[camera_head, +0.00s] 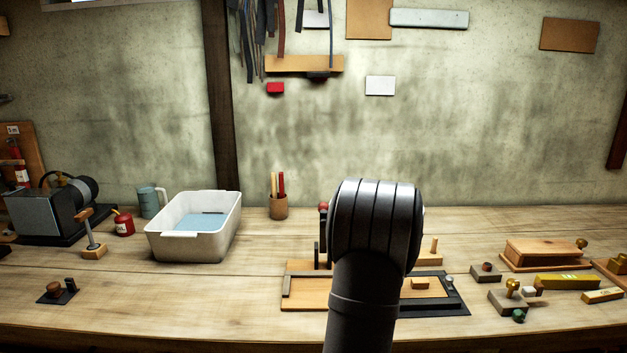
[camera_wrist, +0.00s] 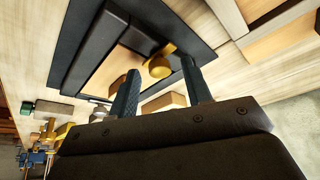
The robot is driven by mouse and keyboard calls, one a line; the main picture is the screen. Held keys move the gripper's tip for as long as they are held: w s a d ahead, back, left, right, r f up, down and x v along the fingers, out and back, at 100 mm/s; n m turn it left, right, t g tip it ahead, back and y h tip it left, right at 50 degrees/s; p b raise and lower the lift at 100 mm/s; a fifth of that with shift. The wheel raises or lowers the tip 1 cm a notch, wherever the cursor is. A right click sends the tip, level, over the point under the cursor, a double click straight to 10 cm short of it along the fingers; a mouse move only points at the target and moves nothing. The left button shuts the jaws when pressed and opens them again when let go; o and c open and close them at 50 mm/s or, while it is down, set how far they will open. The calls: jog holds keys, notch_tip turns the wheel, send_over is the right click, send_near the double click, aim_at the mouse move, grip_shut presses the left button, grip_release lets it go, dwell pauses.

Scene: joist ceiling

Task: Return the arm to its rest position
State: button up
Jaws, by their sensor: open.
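My arm (camera_head: 375,240) rises from the bottom of the head view and stands in front of the wooden board and dark tray on the bench. It hides my gripper in that view. In the wrist view my gripper (camera_wrist: 160,64) has its two dark ribbed fingers apart, with nothing held between them. A round brass-coloured knob (camera_wrist: 159,67) shows beyond the fingertips, over a dark-framed tray (camera_wrist: 85,45). I cannot tell how far the fingers are from it.
A white bin (camera_head: 193,245) stands to the left of my arm, and a pencil cup (camera_head: 279,207) stands behind. A wooden box (camera_head: 545,254), a yellow block (camera_head: 566,281) and small knobbed blocks lie at right. The bench front left of my arm is mostly clear.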

jog(key=shift+m+g+h, duration=0.3)
jog(key=shift+m, duration=0.6)
dwell(1.5)
